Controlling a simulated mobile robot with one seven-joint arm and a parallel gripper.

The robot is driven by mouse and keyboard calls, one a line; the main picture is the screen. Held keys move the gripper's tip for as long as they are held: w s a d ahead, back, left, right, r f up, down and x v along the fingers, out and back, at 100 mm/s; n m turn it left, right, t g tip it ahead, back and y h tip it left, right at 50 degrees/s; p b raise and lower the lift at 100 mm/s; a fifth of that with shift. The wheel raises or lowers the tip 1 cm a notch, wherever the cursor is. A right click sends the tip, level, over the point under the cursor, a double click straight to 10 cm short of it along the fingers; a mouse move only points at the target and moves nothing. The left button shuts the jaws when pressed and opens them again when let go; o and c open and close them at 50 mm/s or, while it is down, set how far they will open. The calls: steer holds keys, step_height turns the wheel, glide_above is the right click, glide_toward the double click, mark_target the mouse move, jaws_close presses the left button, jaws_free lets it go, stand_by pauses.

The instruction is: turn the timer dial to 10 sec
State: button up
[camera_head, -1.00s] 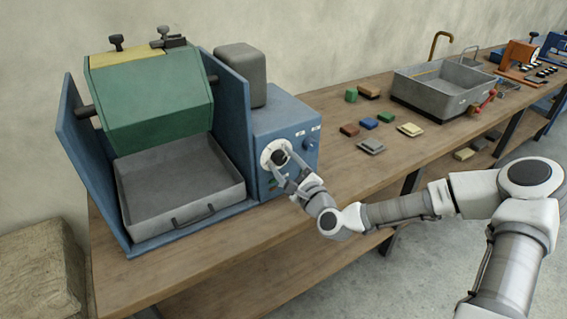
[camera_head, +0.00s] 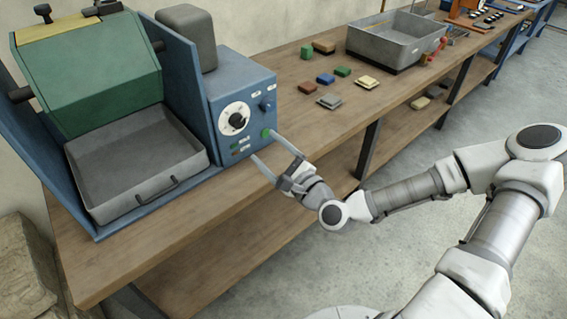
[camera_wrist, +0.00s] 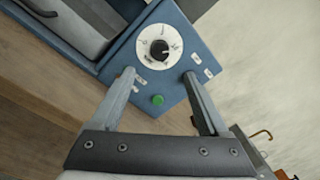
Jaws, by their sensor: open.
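The timer dial is a black knob (camera_head: 238,121) on a round white scale plate (camera_head: 227,112) on the front of the blue machine. In the wrist view the knob (camera_wrist: 159,50) and its plate (camera_wrist: 146,57) lie beyond the fingertips, between them. The scale marks are too small to read, so I cannot tell the setting. My gripper (camera_head: 262,146) is open and empty, in front of the panel and apart from the dial. It also shows in the wrist view (camera_wrist: 160,76).
Small coloured blocks (camera_head: 342,71) lie on the bench to the right, near a grey basin (camera_head: 357,45).

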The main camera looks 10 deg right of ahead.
steer(key=p+v, duration=0.6)
steer(key=shift+w, duration=0.1)
stand_by(0.6)
